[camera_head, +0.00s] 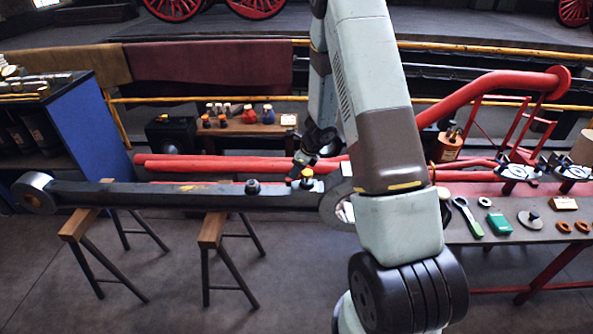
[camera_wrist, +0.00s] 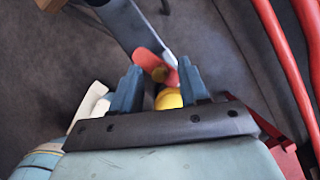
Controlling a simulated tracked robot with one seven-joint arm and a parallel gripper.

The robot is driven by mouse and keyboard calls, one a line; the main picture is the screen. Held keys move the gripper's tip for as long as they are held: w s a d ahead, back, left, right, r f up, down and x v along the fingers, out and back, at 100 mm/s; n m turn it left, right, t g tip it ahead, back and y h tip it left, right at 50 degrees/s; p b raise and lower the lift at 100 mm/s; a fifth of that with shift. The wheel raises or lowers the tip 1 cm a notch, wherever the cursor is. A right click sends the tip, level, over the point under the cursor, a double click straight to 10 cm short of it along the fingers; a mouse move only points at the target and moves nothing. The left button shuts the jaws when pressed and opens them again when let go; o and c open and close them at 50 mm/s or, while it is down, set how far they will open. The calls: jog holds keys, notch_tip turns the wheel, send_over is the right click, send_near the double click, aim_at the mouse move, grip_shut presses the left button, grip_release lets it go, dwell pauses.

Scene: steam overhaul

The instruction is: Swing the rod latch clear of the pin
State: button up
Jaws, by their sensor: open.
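The long dark rod (camera_head: 150,195) lies level across two trestles in the head view; part of it shows in the wrist view (camera_wrist: 122,22). In the wrist view a red latch (camera_wrist: 146,60) lies on the rod, between and just beyond my fingertips. A yellow round knob (camera_wrist: 169,99) sits between my fingers, nearer the palm; a yellow knob also shows on the rod in the head view (camera_head: 307,173). My gripper (camera_wrist: 159,68) is open above the rod, its two blue-grey fingers apart. Whether they touch the latch cannot be told.
Wooden-topped trestles (camera_head: 211,230) hold the rod over open floor. A grey bench (camera_head: 470,233) with tools stands at right. Red pipes (camera_head: 230,167) run behind the rod. A low wooden table (camera_head: 240,129) with bottles stands further back. A blue cabinet (camera_head: 88,125) is at left.

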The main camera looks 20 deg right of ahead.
jog(key=shift+f, duration=0.2)
grip_shut()
dwell(0.4)
